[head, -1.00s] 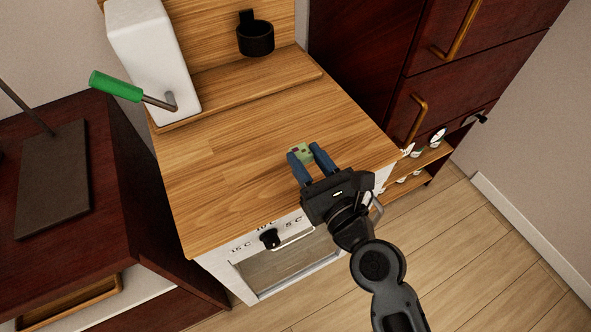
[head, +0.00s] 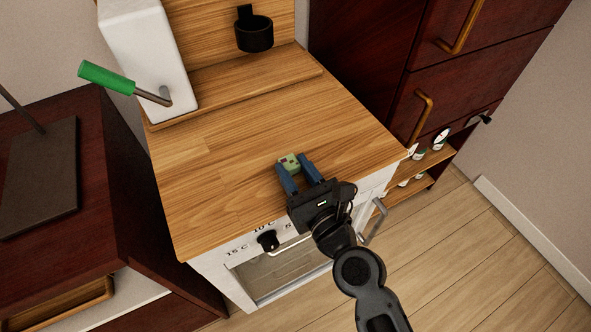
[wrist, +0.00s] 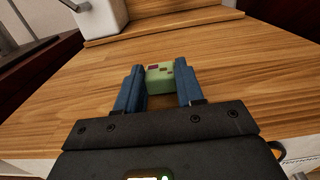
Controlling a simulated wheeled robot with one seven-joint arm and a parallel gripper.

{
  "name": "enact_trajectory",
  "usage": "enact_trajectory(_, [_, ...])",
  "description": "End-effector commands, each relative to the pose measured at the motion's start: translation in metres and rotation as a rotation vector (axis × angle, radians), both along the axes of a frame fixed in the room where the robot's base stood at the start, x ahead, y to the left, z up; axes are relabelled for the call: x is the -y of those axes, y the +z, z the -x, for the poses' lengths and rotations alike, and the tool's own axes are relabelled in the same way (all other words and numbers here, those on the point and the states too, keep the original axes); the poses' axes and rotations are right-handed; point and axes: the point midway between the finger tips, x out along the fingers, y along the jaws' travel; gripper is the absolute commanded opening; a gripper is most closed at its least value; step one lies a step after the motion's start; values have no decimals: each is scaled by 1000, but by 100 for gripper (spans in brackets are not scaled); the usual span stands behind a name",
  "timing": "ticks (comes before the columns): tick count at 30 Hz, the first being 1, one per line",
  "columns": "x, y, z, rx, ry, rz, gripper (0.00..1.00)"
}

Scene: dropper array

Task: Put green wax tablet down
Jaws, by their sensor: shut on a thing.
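The green wax tablet (head: 288,161) is a small pale green block with dark reddish patches. It is between the blue fingertips of my gripper (head: 296,171), over the front part of the wooden counter top (head: 220,160). In the wrist view the tablet (wrist: 158,80) sits between the two blue fingers (wrist: 160,88), which are shut on it. The tablet is at or just above the wood; I cannot tell whether it touches. Its underside is hidden.
A white dispenser (head: 150,60) with a green-handled lever (head: 107,78) stands at the back left. A black cup holder (head: 254,35) hangs at the back. A raised wooden ledge (head: 240,85) crosses the rear. The counter's middle and left are clear. Dark red drawers (head: 440,95) stand on the right.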

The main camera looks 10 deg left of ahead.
Motion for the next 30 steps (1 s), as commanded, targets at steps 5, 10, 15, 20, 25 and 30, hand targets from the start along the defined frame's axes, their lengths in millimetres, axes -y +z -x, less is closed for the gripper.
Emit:
enact_trajectory(5, [0, -2, 0, -1, 1, -1, 46])
enact_trajectory(10, [0, -2, 0, 0, 0, 0, 62])
enact_trajectory(15, [0, -2, 0, 0, 0, 0, 63])
enact_trajectory(20, [0, 2, 0, 0, 0, 0, 63])
enact_trajectory(25, [12, -2, 18, -2, -1, 0, 63])
enact_trajectory(30, [31, -3, 46, -2, -1, 0, 63])
